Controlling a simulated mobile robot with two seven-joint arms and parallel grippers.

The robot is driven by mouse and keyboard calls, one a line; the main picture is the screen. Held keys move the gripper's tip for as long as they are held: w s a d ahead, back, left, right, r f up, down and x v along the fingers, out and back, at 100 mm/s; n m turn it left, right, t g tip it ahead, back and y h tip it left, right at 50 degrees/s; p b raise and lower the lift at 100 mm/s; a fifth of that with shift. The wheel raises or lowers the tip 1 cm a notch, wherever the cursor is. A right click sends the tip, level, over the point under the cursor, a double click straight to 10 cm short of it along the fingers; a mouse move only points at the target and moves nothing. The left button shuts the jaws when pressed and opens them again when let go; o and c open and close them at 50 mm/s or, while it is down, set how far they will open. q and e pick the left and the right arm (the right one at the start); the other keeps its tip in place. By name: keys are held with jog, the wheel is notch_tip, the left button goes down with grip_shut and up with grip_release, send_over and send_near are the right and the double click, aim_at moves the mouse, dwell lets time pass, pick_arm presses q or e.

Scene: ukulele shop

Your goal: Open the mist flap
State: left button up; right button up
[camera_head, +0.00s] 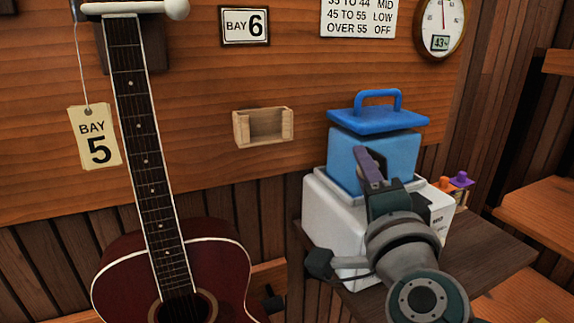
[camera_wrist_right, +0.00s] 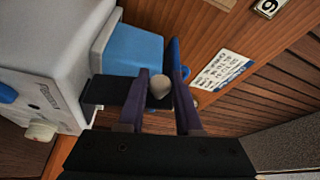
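The humidifier has a white base (camera_head: 328,215), a blue tank (camera_head: 350,155) and a blue lid (camera_head: 385,120) with a handle. My right gripper (camera_head: 372,165) is in front of the tank and hides part of it. In the right wrist view, the two purple fingers of the right gripper (camera_wrist_right: 160,95) stand apart, with a pale rounded knob (camera_wrist_right: 159,84) between them. I cannot tell if they touch the knob. A dark flat plate (camera_wrist_right: 102,88) extends from the white base behind the fingers; it may be the mist flap. My left gripper is not in view.
The humidifier stands on a dark table (camera_head: 478,250). Small orange and purple items (camera_head: 452,182) are behind it at the right. A red guitar (camera_head: 205,255) hangs at the left. A small wooden box (camera_head: 240,130) is fixed to the wall.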

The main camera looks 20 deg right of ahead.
grip_shut()
dwell(0.8)
